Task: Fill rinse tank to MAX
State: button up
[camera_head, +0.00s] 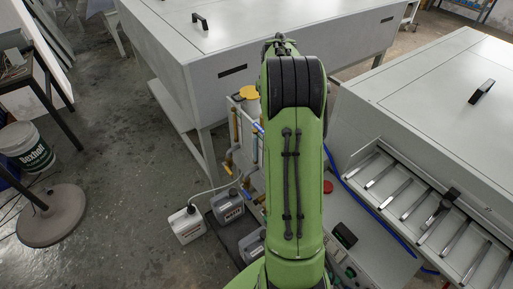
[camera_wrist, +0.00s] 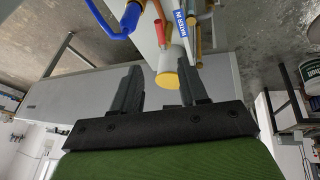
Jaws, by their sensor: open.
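My gripper (camera_wrist: 160,85) is open and empty in the wrist view, its two dark fingers spread apart. A round yellow cap on a pale cylinder (camera_wrist: 168,79) shows between and beyond the fingers, apart from them as far as I can tell. Beyond it are a red handle (camera_wrist: 160,22), a blue pipe (camera_wrist: 108,22), an orange-brown pipe (camera_wrist: 196,35) and a blue-and-white label (camera_wrist: 181,22). In the head view the yellow cap (camera_head: 249,92) is left of my green arm, which hides my gripper. I cannot make out a MAX mark or water level.
White machine housings stand behind (camera_head: 250,62) and at the right (camera_head: 450,85). A row of metal bars (camera_head: 405,200) lies at the right. The left floor is partly clear.

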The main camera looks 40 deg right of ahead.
jog(key=shift+f, duration=0.1)
jog(key=shift+c, duration=0.8)
jog(key=shift+m+g+h, duration=0.3)
jog(key=shift+m+h, duration=0.1)
jog(key=shift+h, duration=0.4)
jog(key=f+b, duration=0.2)
jog(key=w+a+f+b, duration=0.1)
jog(key=f+b, duration=0.2)
jog(key=b, duration=0.1)
jog(key=shift+w+a+f+b, duration=0.35)
jog(key=shift+a+f+b, duration=0.05)
grip_shut()
jog(key=w+d+f+h+b, duration=0.1)
jog(key=w+f+b, duration=0.1)
jog(key=f+b, duration=0.2)
jog(key=w+d+f+m+h+b, duration=0.1)
jog(key=w+d+f+b, duration=0.1)
jog(key=f+b, duration=0.2)
jog(key=shift+w+d+f+b, duration=0.25)
jog(key=shift+f+b, duration=0.05)
jog(key=shift+f, duration=0.3)
